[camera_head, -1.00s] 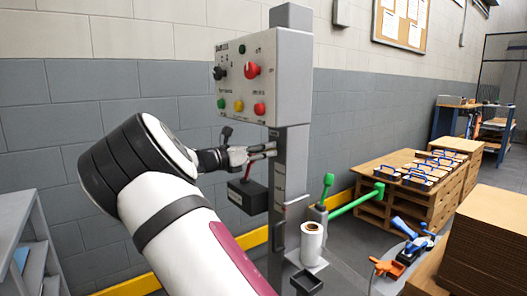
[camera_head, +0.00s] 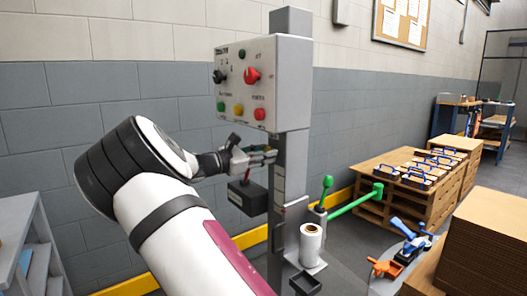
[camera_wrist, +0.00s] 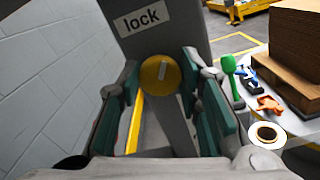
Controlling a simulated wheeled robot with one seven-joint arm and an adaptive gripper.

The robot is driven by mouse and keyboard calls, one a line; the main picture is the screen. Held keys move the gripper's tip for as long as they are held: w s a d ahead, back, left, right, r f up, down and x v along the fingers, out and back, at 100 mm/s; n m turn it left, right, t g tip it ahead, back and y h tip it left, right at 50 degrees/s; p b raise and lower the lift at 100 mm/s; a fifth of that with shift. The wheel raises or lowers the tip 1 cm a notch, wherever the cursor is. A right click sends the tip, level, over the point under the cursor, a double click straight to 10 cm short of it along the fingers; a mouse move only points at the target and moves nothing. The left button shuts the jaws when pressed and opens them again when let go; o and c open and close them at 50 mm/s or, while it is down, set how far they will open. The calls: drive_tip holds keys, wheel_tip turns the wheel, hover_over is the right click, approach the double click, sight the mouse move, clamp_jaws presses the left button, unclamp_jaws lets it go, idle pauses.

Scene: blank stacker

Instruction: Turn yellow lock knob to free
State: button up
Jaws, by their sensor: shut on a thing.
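The yellow lock knob (camera_wrist: 158,75) is round, with a pale pointer line on its face that stands close to upright in the wrist view. It sits on a grey post below a white "lock" label (camera_wrist: 140,20). My gripper (camera_head: 268,155) is at the post, below the control box. In the wrist view its two teal-padded fingers stand on either side of the knob and are shut on it. In the head view the knob cannot be made out behind the fingers.
The control box (camera_head: 283,85) with buttons and a red knob is just above my gripper. A dark box (camera_head: 247,197) hangs just below it. A white roll (camera_head: 311,243) and green-handled levers (camera_head: 326,186) stand right of the post. A block wall is behind.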

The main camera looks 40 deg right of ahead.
drive_tip(key=m+b, duration=0.1)
drive_tip(key=m, duration=0.3)
drive_tip(key=m+b, duration=0.1)
drive_tip(key=m, duration=0.2)
drive_tip(key=m+b, duration=0.2)
drive_tip(key=m, duration=0.2)
drive_tip(key=shift+s+f+m, duration=0.1)
drive_tip(key=shift+f+m, duration=0.15)
drive_tip(key=shift+m, duration=0.05)
idle(0.4)
drive_tip(key=o, duration=1.2)
drive_tip(key=shift+r, duration=0.1)
drive_tip(key=shift+c, duration=0.2)
drive_tip(key=a, duration=1.2)
drive_tip(key=shift+s, duration=0.2)
